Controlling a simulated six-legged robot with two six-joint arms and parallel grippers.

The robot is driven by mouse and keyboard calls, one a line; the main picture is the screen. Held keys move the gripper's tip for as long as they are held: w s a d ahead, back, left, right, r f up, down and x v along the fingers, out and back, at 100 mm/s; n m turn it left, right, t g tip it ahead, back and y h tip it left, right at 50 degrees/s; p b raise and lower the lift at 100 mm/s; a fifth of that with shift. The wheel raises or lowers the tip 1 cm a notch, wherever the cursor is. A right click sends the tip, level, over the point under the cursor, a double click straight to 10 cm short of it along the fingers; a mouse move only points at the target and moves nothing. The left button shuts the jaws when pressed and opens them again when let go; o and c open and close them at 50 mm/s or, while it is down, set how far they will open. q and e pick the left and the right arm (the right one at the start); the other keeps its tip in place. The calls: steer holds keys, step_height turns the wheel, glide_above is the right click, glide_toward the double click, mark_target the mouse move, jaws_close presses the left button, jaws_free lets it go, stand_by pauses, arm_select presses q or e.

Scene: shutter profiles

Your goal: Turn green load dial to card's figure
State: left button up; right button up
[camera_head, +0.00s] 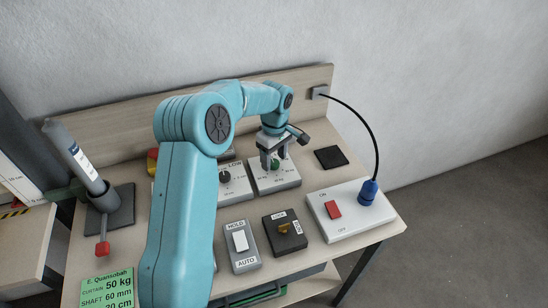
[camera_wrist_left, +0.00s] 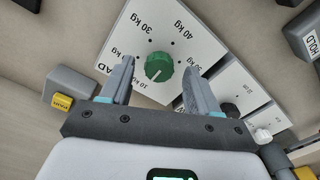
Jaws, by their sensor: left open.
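The green load dial (camera_wrist_left: 159,67) sits on a white plate (camera_wrist_left: 205,47) with kg figures around it, 30 kg and 40 kg among them. Its pale pointer line seems to lie toward the 10 kg mark. In the head view the dial (camera_head: 275,163) is partly hidden by my gripper. My left gripper (camera_head: 271,161) is open above the plate, with its fingers on either side of the dial and a gap to each. The green card (camera_head: 107,287) at lower left reads curtain 50 kg and shaft 60 mm. My right gripper is out of view.
A plate with a black dial (camera_head: 234,184) stands beside the load plate. A HOLD/AUTO switch (camera_head: 241,243), a black box with a yellow knob (camera_head: 284,231) and a white box with a red switch (camera_head: 333,209) stand in front. A grey post with a red-tipped lever (camera_head: 102,248) stands left.

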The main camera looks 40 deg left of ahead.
arm_select(q)
steer(key=shift+a+f, duration=0.15)
steer(key=shift+f, duration=0.5)
steer(key=c, duration=1)
steer(key=shift+c, duration=0.2)
